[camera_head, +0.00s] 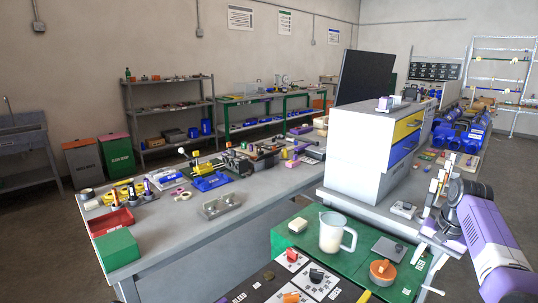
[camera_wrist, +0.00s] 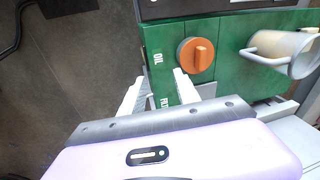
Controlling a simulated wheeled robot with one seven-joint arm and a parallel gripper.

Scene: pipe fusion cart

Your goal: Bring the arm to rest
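My arm's purple and dark links enter at the right of the head view. My gripper (camera_wrist: 158,78) shows in the wrist view with its two pale fingers spread apart. Nothing is held between the fingers. Beyond them is the edge of a green surface with white lettering, part of it reading OIL. An orange round knob-topped piece (camera_wrist: 195,55) sits on the green surface just beyond the fingertips, apart from them. I cannot clearly make out the fingertips in the head view.
The green cart top (camera_head: 290,240) carries a white pitcher (camera_head: 331,238) and the orange piece (camera_head: 383,272). A grey bench (camera_head: 190,235) with a red tray (camera_head: 111,222) stands left. A white drawer cabinet (camera_head: 355,165) stands near my arm. Open floor lies at the far right.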

